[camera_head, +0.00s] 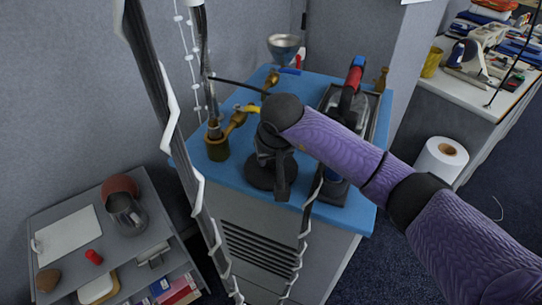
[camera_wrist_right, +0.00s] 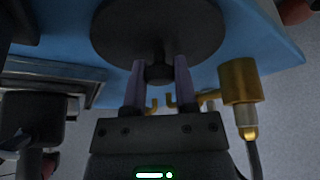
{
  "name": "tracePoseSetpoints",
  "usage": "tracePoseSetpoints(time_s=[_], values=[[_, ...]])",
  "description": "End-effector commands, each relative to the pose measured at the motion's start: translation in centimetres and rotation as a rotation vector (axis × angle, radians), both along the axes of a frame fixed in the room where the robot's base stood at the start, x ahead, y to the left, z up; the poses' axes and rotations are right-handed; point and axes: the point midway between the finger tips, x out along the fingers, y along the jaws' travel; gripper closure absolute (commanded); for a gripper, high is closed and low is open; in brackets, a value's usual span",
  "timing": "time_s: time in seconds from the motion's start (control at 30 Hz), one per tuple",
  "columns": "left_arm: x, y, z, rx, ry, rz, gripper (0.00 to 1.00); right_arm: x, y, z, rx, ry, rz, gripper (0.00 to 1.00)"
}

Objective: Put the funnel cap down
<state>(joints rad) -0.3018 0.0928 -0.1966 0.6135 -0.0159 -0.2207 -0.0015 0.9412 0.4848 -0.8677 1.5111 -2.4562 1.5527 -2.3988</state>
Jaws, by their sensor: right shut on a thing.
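The funnel cap (camera_head: 259,180) is a dark round disc with a small knob. In the head view it lies over the blue top of the cabinet, partly hidden by my right gripper (camera_head: 272,165). In the right wrist view, the two fingers of my right gripper (camera_wrist_right: 158,75) are shut on the knob of the cap (camera_wrist_right: 160,25). The disc is level with or close above the blue surface; I cannot tell if it touches. A grey metal funnel (camera_head: 284,46) stands at the back of the blue top. My left gripper is not in view.
The blue top (camera_head: 222,172) also holds brass valves (camera_head: 234,122) at left and a red-and-black handled tool (camera_head: 353,78) in a tray at right. A brass fitting (camera_wrist_right: 240,85) stands beside the cap in the wrist view.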

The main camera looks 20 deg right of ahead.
Motion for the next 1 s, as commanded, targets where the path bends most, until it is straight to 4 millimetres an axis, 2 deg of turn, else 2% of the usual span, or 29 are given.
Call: tracePoseSetpoints(time_s=[0.13,0.17,0.3,0.57,0.67,0.77,1.0], values=[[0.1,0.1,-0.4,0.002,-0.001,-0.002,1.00,0.0,0.0,-0.4,-0.001,-0.001,0.000,1.00],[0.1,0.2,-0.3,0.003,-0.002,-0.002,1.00,0.0,0.0,-0.3,0.000,-0.001,0.000,0.60],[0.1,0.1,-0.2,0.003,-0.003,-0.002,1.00,0.0,0.0,-0.2,0.000,0.000,0.000,0.30],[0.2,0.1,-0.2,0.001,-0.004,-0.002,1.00,0.0,0.0,-0.2,0.000,0.000,0.000,0.29],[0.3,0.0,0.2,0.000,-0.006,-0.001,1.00,-0.1,0.0,0.5,0.001,-0.002,0.000,0.29],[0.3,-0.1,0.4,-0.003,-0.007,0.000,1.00,-0.7,0.0,2.1,0.000,-0.005,0.001,0.29],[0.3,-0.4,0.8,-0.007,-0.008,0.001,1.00,-3.2,0.1,8.1,-0.001,-0.006,0.001,0.29]])
